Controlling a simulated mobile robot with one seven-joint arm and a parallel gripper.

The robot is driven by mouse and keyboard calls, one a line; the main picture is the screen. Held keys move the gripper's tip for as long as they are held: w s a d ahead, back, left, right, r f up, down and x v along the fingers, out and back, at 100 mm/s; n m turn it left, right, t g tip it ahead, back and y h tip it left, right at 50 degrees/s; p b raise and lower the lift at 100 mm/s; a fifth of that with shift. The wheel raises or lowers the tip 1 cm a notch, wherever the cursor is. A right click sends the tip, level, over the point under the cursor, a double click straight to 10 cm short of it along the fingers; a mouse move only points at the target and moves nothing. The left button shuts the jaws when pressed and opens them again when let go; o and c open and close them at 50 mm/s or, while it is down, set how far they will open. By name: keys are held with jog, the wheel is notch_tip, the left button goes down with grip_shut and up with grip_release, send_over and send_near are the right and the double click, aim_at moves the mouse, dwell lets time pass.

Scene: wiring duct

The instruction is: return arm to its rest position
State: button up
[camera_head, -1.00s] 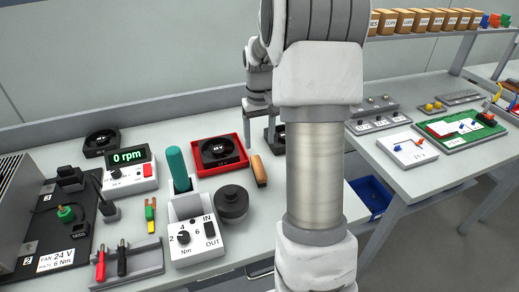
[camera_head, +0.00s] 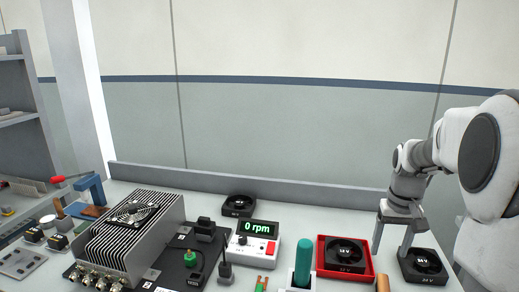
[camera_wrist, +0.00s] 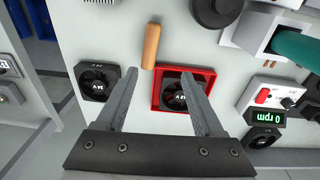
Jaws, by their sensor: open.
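My gripper (camera_head: 393,246) is at the right of the head view, its two fingers pointing down and spread apart. In the wrist view my gripper (camera_wrist: 157,80) is open, with nothing held between its fingers. Below it lie a red tray (camera_wrist: 158,101) with a black fan (camera_wrist: 173,95) in it, and a second black fan (camera_wrist: 98,80) on the bench by the left finger. In the head view the red tray (camera_head: 321,266) is left of my gripper, and the second fan (camera_head: 424,264) stands by the right finger. I cannot tell whether the finger touches it.
A wooden-handled piece (camera_wrist: 151,46) lies above the tray in the wrist view. A finned heatsink (camera_head: 140,240), an rpm display unit (camera_head: 258,238), another black fan (camera_head: 238,205) and a teal-handled tool (camera_head: 303,262) crowd the bench. The wall (camera_head: 270,110) rises behind.

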jog(key=s+a+r+t+p, duration=0.1)
jog(key=s+a+r+t, duration=0.2)
jog(key=s+a+r, duration=0.55)
jog(key=s+a+r+n+t+p, duration=0.1)
jog(key=s+a+r+n+t, duration=0.1)
jog(key=s+a, duration=0.8)
jog(key=shift+s+a+r+n+p, duration=0.2)
jog(key=shift+s+a+n+p, duration=0.1)
jog(key=shift+s+n, duration=0.15)
